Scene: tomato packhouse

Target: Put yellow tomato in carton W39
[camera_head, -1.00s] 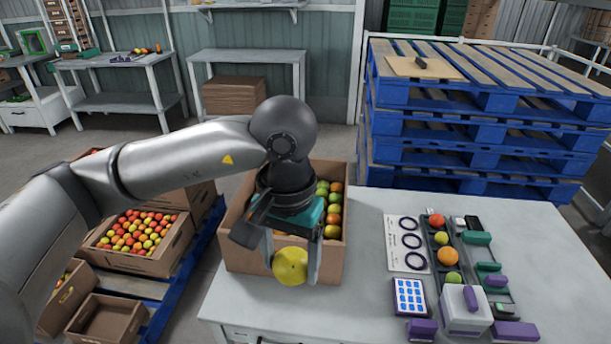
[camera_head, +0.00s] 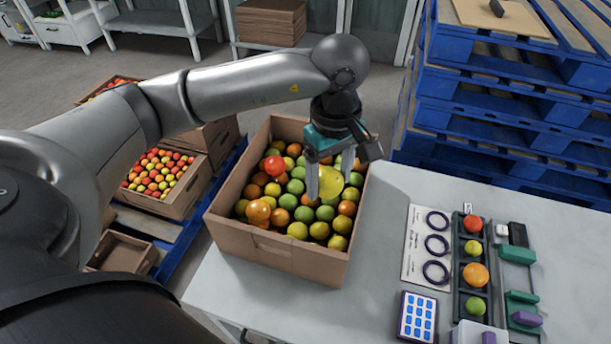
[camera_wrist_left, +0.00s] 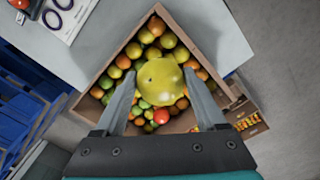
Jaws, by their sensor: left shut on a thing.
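The yellow tomato (camera_head: 331,182) is between the fingers of my left gripper (camera_head: 329,180), which is shut on it. In the left wrist view the yellow tomato (camera_wrist_left: 160,82) sits between both fingertips. Gripper and tomato are over the open cardboard carton (camera_head: 283,255) on the table; I cannot tell how far above its contents. The carton is full of green, orange, yellow and red tomatoes. Its rim also shows in the left wrist view (camera_wrist_left: 193,38). No W39 label is readable on it. My right gripper is not in view.
The grey table (camera_head: 385,215) has bare room right of the carton. A card with three rings (camera_head: 424,245), a keypad (camera_head: 416,316) and a dark tray with several tomatoes (camera_head: 463,298) lie there. Blue pallets (camera_head: 470,120) stand behind. Other tomato cartons (camera_head: 193,187) are at left.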

